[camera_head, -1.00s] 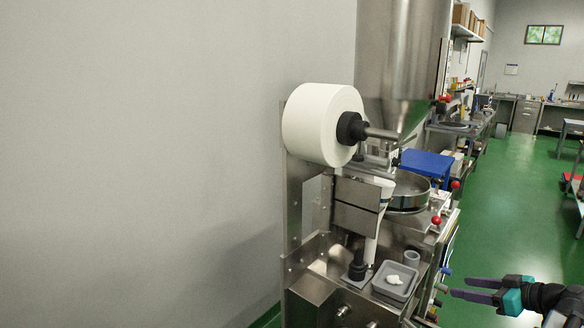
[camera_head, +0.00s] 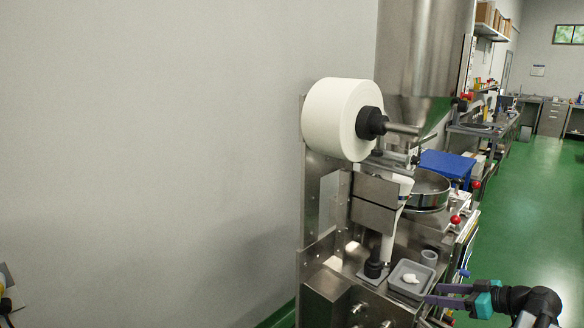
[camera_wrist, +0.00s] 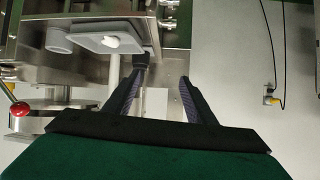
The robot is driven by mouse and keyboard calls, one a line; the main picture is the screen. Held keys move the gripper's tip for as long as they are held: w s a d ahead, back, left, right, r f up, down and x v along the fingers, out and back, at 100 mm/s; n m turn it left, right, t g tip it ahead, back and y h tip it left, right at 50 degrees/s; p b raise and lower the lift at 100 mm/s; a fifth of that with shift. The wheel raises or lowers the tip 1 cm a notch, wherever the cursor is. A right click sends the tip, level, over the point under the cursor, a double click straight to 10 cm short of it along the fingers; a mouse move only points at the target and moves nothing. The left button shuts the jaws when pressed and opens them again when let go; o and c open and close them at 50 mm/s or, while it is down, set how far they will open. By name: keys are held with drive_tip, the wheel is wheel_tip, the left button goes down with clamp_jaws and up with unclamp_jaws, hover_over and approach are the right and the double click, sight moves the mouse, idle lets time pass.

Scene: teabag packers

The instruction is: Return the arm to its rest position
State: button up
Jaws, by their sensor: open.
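My gripper (camera_head: 450,294) is at the lower right of the head view, just right of the packing machine's front. Its two dark fingers point left, toward a small grey tray (camera_head: 398,290) on the machine. In the wrist view my gripper (camera_wrist: 158,80) has its fingers apart with nothing between them. The grey tray, with a white item (camera_head: 411,278) in it, shows at the upper left there. In the head view the fingertips overlap the tray's right edge; I cannot tell whether they touch it.
The packing machine (camera_head: 320,210) carries a large white paper roll (camera_head: 335,118) and a steel hopper (camera_head: 420,50). Red-knobbed levers (camera_head: 455,220) stick out on its right side. Open green floor (camera_head: 525,220) lies to the right, with benches farther back.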

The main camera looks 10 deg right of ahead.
drive_tip(key=w+a+f+n+g+y+b, duration=0.1)
drive_tip(key=w+a+f+g+y, duration=0.15)
drive_tip(key=a+f, duration=0.75)
drive_tip(key=w+a+f+n+g+y+b, duration=0.15)
drive_tip(key=w+a+f, duration=0.25)
drive_tip(key=a+f, duration=0.5)
drive_tip(key=s+a+f+g+b, duration=0.1)
drive_tip(key=s+a+f+g, duration=0.2)
drive_tip(key=a+f, duration=0.55)
drive_tip(key=s+a+f+g+b, duration=0.25)
drive_tip(key=a+f, duration=0.35)
drive_tip(key=a, duration=0.5)
drive_tip(key=s+a+f+g+h+b, duration=0.1)
drive_tip(key=s+a+f+g+h, duration=0.15)
drive_tip(key=s+a+f, duration=0.45)
drive_tip(key=s+a+f+g+h+b, duration=0.1)
drive_tip(key=s+a+f+g+h, duration=0.2)
drive_tip(key=s+f, duration=0.7)
drive_tip(key=s+d+f+m+g+h, duration=0.1)
drive_tip(key=s+d+f+m+h, duration=0.3)
drive_tip(key=s+d+f+m, duration=0.1)
drive_tip(key=shift+s+d+f+m+g, duration=0.35)
drive_tip(key=shift+s+d+m, duration=0.2)
drive_tip(key=shift+d+m, duration=0.65)
drive_tip(key=shift+d+n, duration=0.25)
drive_tip(key=shift+c, duration=0.4)
